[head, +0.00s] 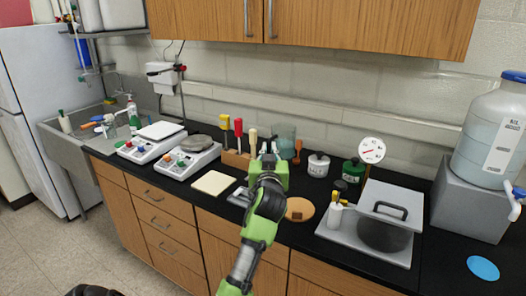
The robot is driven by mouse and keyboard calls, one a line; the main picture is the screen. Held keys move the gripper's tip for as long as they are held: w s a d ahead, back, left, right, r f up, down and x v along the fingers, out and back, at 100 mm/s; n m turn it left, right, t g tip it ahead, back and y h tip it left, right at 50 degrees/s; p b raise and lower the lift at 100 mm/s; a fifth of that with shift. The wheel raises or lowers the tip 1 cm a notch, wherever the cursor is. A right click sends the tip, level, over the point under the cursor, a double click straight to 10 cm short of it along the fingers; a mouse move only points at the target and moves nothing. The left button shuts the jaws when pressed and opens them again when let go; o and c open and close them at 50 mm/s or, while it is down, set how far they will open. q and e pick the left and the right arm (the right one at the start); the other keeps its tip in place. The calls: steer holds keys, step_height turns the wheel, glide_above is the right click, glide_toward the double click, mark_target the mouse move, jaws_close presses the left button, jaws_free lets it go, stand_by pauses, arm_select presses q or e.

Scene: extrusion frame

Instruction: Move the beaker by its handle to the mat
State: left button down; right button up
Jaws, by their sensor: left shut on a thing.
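A translucent bluish-green beaker (286,136) shows just beyond my left gripper (268,150), near the back of the counter. My left gripper is shut at the beaker's near side. The handle and the fingertips' hold on it are mostly hidden behind the gripper body. I cannot tell whether the beaker touches the counter. A flat cream square mat (213,183) lies left of my gripper, near the counter's front. A round tan disc (298,209) lies right of my forearm, partly behind it; I cannot tell if it is also a mat. My right gripper is not in view.
A rack of colored-handled tools (236,158) stands left of the gripper. Two scales (190,158) stand farther left. A white jar (318,165), a green can (352,171), a dial gauge (372,150) and a grey plate with a pan (384,235) stand to the right.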

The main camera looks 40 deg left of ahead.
arm_select(q)
steer(key=shift+w+d+b, duration=0.3)
steer(key=shift+w+d, duration=0.15)
steer(key=shift+d, duration=0.5)
steer(key=shift+w+d+b, duration=0.25)
steer(key=shift+w+d, duration=0.25)
steer(key=shift+d, duration=0.45)
steer(key=shift+w+d+b, duration=0.3)
steer(key=shift+w+d, duration=0.15)
steer(key=shift+d, duration=0.5)
steer(key=shift+d+f, duration=0.15)
steer(key=shift+f, duration=0.05)
steer(key=shift+f+b, duration=8.6)
steer(key=shift+f, duration=0.95)
steer(key=shift+f, duration=0.3)
steer(key=shift+f+b, duration=0.25)
steer(key=shift+b, duration=0.25)
